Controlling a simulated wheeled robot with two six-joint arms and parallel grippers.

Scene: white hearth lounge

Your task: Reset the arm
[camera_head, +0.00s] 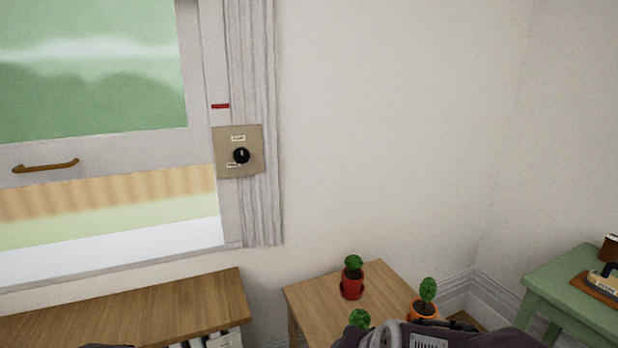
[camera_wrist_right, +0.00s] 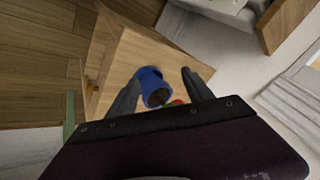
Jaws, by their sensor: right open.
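My right gripper (camera_wrist_right: 162,74) is open in the right wrist view, its two dark fingers spread. A blue pot (camera_wrist_right: 149,77) shows between and beyond the fingers, over the wooden table; I cannot tell how far away it is. Part of a red pot (camera_wrist_right: 178,102) shows beside it, mostly hidden by the gripper body. In the head view, my right arm (camera_head: 440,338) comes in at the bottom edge, in front of the wooden table (camera_head: 318,298), and its fingers are not visible there. My left gripper does not show.
On the table stand a red potted plant (camera_head: 352,278), an orange potted plant (camera_head: 425,300) and another green plant (camera_head: 360,318), its pot hidden. A green side table (camera_head: 572,300) stands right, a low wooden shelf (camera_head: 150,308) left. A knob panel (camera_head: 238,152) is beside the window.

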